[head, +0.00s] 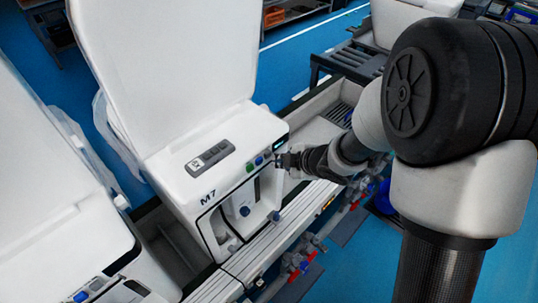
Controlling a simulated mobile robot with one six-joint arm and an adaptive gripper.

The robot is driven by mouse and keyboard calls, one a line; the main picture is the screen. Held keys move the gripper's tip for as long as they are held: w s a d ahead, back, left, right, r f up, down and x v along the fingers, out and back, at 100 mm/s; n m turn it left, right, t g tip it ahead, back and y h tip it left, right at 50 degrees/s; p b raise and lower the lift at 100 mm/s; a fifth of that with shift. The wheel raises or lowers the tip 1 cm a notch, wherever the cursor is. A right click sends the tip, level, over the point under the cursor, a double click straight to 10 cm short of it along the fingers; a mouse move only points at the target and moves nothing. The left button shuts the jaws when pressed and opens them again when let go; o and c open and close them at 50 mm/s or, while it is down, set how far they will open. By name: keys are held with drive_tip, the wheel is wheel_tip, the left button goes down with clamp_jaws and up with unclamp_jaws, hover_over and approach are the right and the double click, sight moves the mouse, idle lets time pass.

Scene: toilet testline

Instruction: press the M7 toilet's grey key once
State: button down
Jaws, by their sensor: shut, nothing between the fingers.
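The M7 toilet (165,165) is white, with its lid raised and a dark "M7" label (208,197) on its front. A row of small keys runs along its upper front edge: a green key (250,167), a blue key (259,160) and what looks like the grey key (267,153), close beside my fingertips. A small dark display (280,142) sits right of them. My gripper (282,160) is shut and empty, its tips at the panel just right of the keys. I cannot tell whether the tips touch the panel.
A grey remote-like pad (210,157) lies on the toilet's top. Another white toilet (50,215) stands at the left, and one (405,20) stands behind at the right. The toilets stand along a conveyor line (290,240) with red and blue valves below. Blue floor is open at front right.

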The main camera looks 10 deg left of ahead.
drive_tip(key=shift+w+a, duration=0.25)
drive_tip(key=shift+a, duration=0.05)
drive_tip(key=shift+w+a, duration=0.25)
drive_tip(key=shift+a, duration=0.1)
idle(0.7)
idle(0.3)
drive_tip(key=shift+s+d, duration=0.55)
drive_tip(key=shift+d, duration=0.15)
drive_tip(key=s+d, duration=0.1)
drive_tip(key=d, duration=0.1)
drive_tip(key=s+d, duration=0.2)
idle(0.3)
idle(0.7)
